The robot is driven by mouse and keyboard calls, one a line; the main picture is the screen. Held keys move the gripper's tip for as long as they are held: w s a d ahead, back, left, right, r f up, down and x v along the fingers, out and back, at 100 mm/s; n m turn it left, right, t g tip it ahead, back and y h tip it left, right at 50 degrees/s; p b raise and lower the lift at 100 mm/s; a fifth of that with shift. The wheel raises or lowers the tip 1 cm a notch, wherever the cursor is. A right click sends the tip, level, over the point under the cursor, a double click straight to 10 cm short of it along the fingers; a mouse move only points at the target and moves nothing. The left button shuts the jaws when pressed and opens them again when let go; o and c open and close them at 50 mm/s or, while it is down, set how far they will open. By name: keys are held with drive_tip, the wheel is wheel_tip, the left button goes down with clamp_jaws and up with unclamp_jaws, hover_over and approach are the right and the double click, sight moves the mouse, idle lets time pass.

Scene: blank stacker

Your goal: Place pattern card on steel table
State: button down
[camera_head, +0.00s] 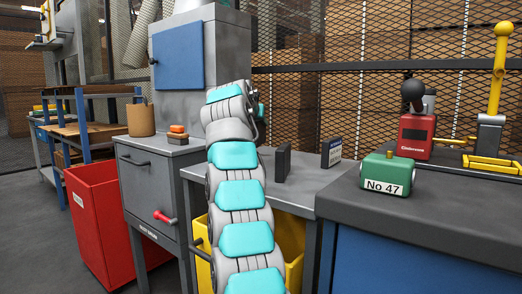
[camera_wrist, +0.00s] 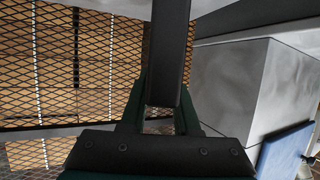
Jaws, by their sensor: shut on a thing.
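My gripper (camera_wrist: 164,105) shows in the wrist view with its two dark green fingers shut on a dark, narrow, flat piece (camera_wrist: 171,45). I take this piece to be the pattern card, seen edge-on; its face and any markings are hidden. It extends to the top of the wrist view, clear of any surface I can see. In the head view my grey and turquoise arm hides the gripper and the held piece. The grey steel table (camera_head: 305,190) stands behind and right of my arm, its left part covered by the arm.
On the steel table stand a dark upright plate (camera_head: 283,163) and a dark block with a white label (camera_head: 331,152). Bare tabletop lies between and in front of them. A grey cabinet (camera_head: 170,150), red bin (camera_head: 100,220) and yellow bin (camera_head: 292,240) are close by. A green "No 47" block (camera_head: 387,174) sits on the right bench.

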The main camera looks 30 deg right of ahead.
sight(259, 136)
wheel_tip(259, 136, down, 5)
drive_tip(key=b, duration=0.3)
drive_tip(key=shift+f+b, duration=0.1)
drive_tip(key=shift+b, duration=0.3)
drive_tip(key=c, duration=0.6)
unclamp_jaws()
drive_tip(key=shift+c, duration=0.2)
drive_tip(key=shift+r, duration=0.2)
drive_tip(key=b+v, duration=0.3)
drive_tip(key=v, duration=0.9)
